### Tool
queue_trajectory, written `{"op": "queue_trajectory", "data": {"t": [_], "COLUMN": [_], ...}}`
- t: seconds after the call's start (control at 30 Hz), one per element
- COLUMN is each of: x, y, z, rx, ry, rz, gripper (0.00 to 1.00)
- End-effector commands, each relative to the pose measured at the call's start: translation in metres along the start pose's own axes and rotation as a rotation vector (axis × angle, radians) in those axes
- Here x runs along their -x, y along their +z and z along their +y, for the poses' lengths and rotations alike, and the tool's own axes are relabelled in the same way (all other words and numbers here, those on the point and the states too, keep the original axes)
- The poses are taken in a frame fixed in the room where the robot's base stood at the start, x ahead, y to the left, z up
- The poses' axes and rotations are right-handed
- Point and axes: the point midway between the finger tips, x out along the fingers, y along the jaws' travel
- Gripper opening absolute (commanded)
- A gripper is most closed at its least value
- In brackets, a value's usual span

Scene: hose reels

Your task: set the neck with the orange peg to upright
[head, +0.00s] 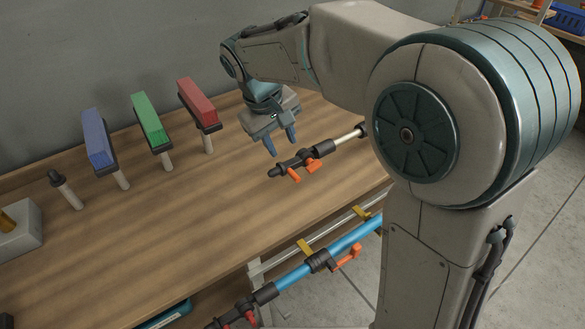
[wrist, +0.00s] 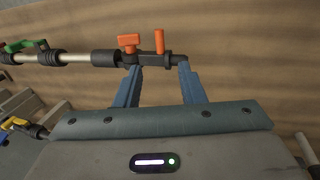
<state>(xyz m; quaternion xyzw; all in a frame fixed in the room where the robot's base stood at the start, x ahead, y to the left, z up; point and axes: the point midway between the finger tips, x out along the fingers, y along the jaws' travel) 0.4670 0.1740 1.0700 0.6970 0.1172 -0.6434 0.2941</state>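The black neck (head: 287,167) sits at the end of a pale pipe (head: 347,137) that runs over the bench. Its orange peg (head: 293,175) sticks out sideways toward the bench's front edge, not up. An orange lever (head: 313,165) is beside it. In the wrist view, the neck (wrist: 172,57) lies across the top with the peg (wrist: 159,41) and the lever (wrist: 129,42). My gripper (head: 283,147) is open and empty, just behind the neck. In the wrist view its fingertips (wrist: 159,66) are spread near the neck; I cannot tell whether they touch it.
Blue (head: 98,140), green (head: 149,120) and red (head: 198,102) blocks stand on posts at the bench's back. A blue pipe (head: 330,254) with another orange handle (head: 346,259) runs along the front. A green handle (wrist: 20,46) shows further along the pale pipe. The middle bench is clear.

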Motion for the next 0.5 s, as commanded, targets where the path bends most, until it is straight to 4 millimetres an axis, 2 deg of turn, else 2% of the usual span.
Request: {"op": "queue_trajectory", "data": {"t": [0.3,0.5], "x": [-0.070,-0.100], "y": [0.001,0.001], "z": [0.000,0.000], "rx": [-0.001,-0.001], "ry": [0.000,-0.001], "rz": [-0.006,-0.002], "gripper": [0.36,0.36]}}
